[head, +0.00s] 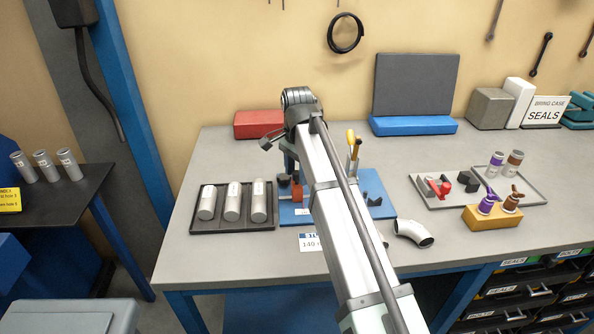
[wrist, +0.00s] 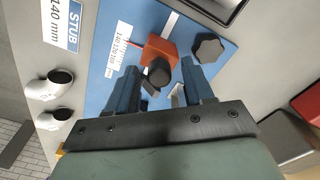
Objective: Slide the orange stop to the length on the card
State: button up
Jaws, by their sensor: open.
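The orange stop (wrist: 160,52), with a black knob (wrist: 160,72) on its near side, sits on a pale rail on the blue board (wrist: 105,70). In the wrist view a printed scale (wrist: 120,48) lies beside the stop; its exact reading is too small to tell. My gripper (wrist: 159,78) is open, its fingers apart with the knob between them in the picture; I cannot tell whether they touch it. The card (wrist: 62,22) reads STUB 140 mm; it also shows in the head view (head: 310,243). In the head view my arm hides much of the board (head: 288,212).
A dark tray (head: 203,229) with three metal tubes stands left of the board. A pipe elbow (head: 413,233) lies to its right. Another dark knob (wrist: 208,47) is close to the right finger. A grey tray (head: 440,205) with parts is farther right.

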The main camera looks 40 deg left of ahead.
notch_tip(320, 180, up, 14)
dwell(0.6)
jog(key=shift+f, duration=0.1)
dwell(0.4)
